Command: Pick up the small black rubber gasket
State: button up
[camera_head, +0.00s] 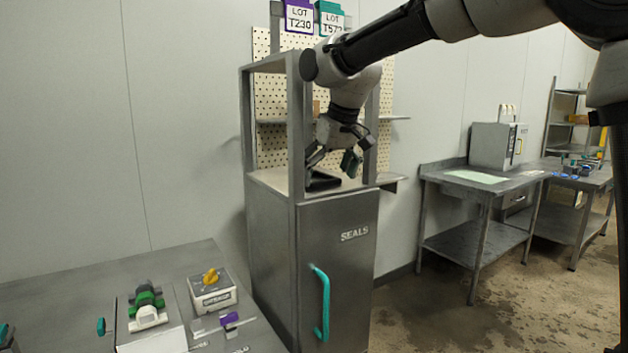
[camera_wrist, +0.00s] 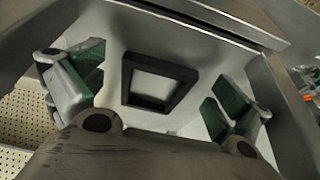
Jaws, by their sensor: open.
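The black gasket is a square frame (camera_wrist: 160,63) with rounded corners, lying on a pale surface in the wrist view. In the head view it shows as a dark shape (camera_head: 322,182) on top of the SEALS cabinet (camera_head: 338,270). My gripper (camera_wrist: 156,90) is open, with one green-padded finger on each side of the gasket and apart from it. In the head view my gripper (camera_head: 334,165) hangs just above the cabinet top, between the upright posts.
Metal posts and a shelf (camera_head: 270,121) frame the cabinet top, with a perforated panel (camera_head: 270,145) behind. LOT signs (camera_head: 299,18) stand above. A bench at lower left holds a white box with a yellow knob (camera_head: 211,290) and a green-and-white part (camera_head: 147,305). Steel tables (camera_head: 480,182) stand right.

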jog(key=shift+c, duration=0.2)
jog(key=c, duration=1)
jog(key=shift+c, duration=0.2)
jog(key=shift+r, duration=0.1)
jog(key=shift+r, duration=0.15)
jog(key=shift+s+d+r, duration=0.1)
jog(key=shift+s, duration=0.05)
jog(key=s+d, duration=0.9)
jog(key=s, duration=0.4)
jog(key=s+d, duration=0.8)
jog(key=s, duration=0.5)
jog(key=shift+s+d, duration=0.15)
jog(key=shift+d, duration=0.2)
